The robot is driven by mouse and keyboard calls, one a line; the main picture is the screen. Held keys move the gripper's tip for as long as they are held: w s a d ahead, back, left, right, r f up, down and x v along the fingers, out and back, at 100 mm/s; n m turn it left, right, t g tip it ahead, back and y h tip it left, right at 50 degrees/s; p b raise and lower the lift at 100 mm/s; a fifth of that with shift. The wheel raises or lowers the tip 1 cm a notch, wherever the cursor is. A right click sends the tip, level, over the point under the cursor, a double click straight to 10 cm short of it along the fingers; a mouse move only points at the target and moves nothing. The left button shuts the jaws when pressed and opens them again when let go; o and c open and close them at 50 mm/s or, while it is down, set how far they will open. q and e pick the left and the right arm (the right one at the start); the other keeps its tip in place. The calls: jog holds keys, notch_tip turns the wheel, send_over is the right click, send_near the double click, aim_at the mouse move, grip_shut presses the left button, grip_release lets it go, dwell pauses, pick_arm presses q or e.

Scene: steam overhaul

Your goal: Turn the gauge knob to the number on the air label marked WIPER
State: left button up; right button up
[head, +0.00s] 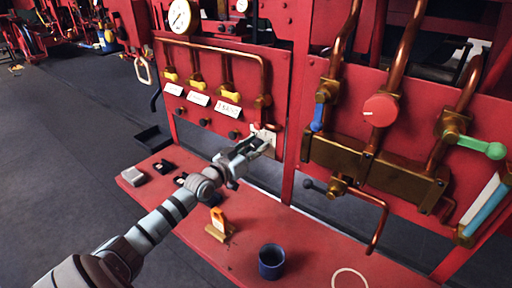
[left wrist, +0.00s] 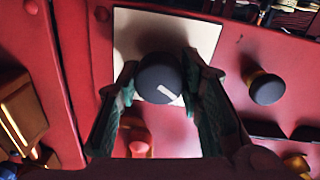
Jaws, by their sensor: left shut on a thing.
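The dark round gauge knob (left wrist: 158,76) sits on a square white plate (left wrist: 130,28) in the left wrist view. Its white pointer mark points to the lower right there. My left gripper (head: 264,144) reaches the plate on the red panel. In the left wrist view its two fingers (left wrist: 161,82) are closed on either side of the knob. The plate's numbers cannot be made out. Three white labels (head: 173,89), (head: 198,98), (head: 228,110) hang under yellow-handled valves on the left panel. Their lettering is too small to read surely. My right gripper is out of view.
A red ledge (head: 195,252) below the panel holds a dark blue cup (head: 271,262), an orange-and-white item (head: 218,222) and small blocks. Brass pipes and a red round handwheel (head: 381,110) project from the right panel. Dark floor lies open at the left.

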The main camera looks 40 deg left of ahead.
pick_arm(q)
jog(key=shift+m, duration=0.4)
jog(key=m+b, duration=0.2)
jog(key=m, duration=0.1)
jog(key=shift+f, duration=0.15)
jog(key=shift+m+b, duration=0.95)
jog(key=shift+m, duration=0.95)
jog(key=o, duration=1.2)
